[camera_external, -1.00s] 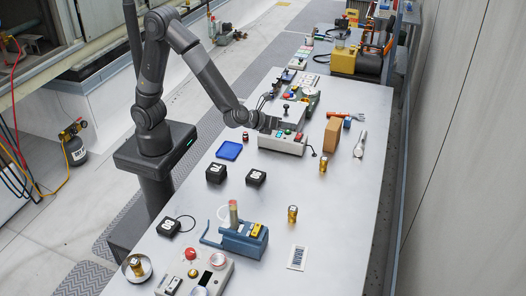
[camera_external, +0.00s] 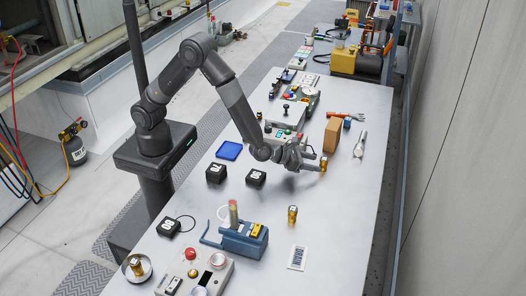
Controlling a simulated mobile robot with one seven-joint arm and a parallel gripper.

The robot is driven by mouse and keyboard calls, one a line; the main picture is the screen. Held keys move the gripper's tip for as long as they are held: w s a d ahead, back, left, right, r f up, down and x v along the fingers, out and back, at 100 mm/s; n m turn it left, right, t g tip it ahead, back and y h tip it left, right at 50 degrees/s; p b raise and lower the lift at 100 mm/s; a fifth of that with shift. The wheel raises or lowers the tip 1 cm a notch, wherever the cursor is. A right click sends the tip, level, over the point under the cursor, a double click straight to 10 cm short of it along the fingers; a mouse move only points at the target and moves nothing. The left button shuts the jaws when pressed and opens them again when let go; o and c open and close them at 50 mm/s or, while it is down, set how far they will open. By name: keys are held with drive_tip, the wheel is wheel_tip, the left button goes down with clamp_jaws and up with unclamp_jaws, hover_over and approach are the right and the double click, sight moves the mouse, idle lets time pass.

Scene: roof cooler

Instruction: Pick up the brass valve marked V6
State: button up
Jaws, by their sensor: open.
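Several small brass valves are in view, and I cannot read a marking on any of them, so I cannot tell which is V6. One brass valve (camera_external: 323,164) stands upright on the grey table right at the tips of my gripper (camera_external: 315,162). My gripper is low over the table, pointing right, and open. I cannot tell whether the fingers are around this valve or just beside it. A second brass valve (camera_external: 292,214) stands nearer the front, clear of my gripper. A third brass valve (camera_external: 136,265) sits in a round dish (camera_external: 147,276) at the front left.
A cardboard box (camera_external: 332,135) stands just behind the valve at my gripper. A grey control box (camera_external: 282,142) is behind my wrist. Black blocks (camera_external: 256,177), a blue tray (camera_external: 229,150) and a blue clamp-like device (camera_external: 243,240) stand left and front. The table's right front is mostly clear.

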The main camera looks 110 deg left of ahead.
sight(322, 164)
drive_tip(key=x, duration=0.4)
drive_tip(key=shift+w+a+f, duration=0.15)
drive_tip(key=shift+w+a, duration=0.1)
drive_tip(key=shift+a, duration=0.1)
drive_tip(key=shift+c, duration=0.4)
clamp_jaws()
